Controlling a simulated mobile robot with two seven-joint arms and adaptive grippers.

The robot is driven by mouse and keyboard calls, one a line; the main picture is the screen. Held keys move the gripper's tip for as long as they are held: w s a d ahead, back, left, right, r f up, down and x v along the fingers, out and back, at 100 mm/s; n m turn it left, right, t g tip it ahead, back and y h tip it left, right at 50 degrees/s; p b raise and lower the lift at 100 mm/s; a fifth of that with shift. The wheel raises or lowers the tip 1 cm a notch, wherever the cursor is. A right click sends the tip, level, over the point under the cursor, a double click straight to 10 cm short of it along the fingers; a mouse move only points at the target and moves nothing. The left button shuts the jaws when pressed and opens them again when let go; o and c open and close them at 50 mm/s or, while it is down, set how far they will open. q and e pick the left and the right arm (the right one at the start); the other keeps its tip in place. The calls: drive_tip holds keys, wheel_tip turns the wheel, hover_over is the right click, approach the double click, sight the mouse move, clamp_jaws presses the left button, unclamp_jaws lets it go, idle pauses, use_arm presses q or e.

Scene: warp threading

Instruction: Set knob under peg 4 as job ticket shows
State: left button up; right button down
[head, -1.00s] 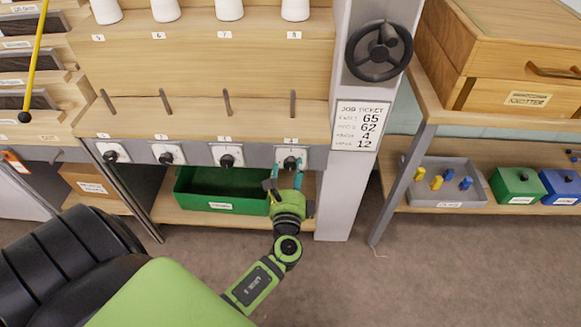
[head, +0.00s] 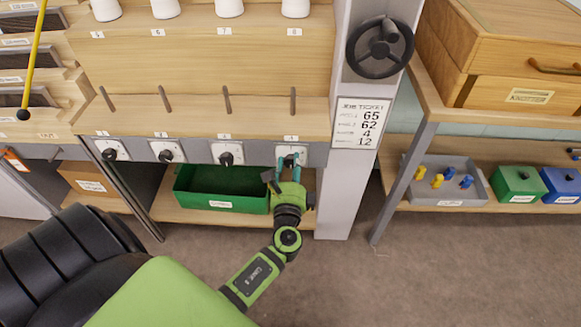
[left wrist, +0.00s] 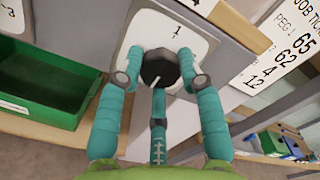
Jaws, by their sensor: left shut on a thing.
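My left gripper (head: 289,172) is at the rightmost knob plate (head: 303,150) under the rightmost peg (head: 293,101). In the left wrist view its teal fingers are shut around the dark knob (left wrist: 160,68). The knob's white pointer line slants downward there, slightly left. The white plate (left wrist: 187,24) bears a "1" at its top; other dial marks are hidden or too small. The job ticket (head: 357,124) on the grey post reads 65, 62, 4 and 12 from top to bottom; its smaller row words are hard to read. My right gripper is not in view.
More knobs, such as this one (head: 226,159), line the rail to the left. A green bin (head: 240,207) stands below. A black handwheel (head: 350,52) is on the post. A grey tray (head: 482,187) with small pegs is on the right shelf.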

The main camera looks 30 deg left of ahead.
use_arm(q)
drive_tip(key=o, duration=1.1)
drive_tip(key=shift+o, duration=0.2)
drive_tip(key=v, duration=1.2)
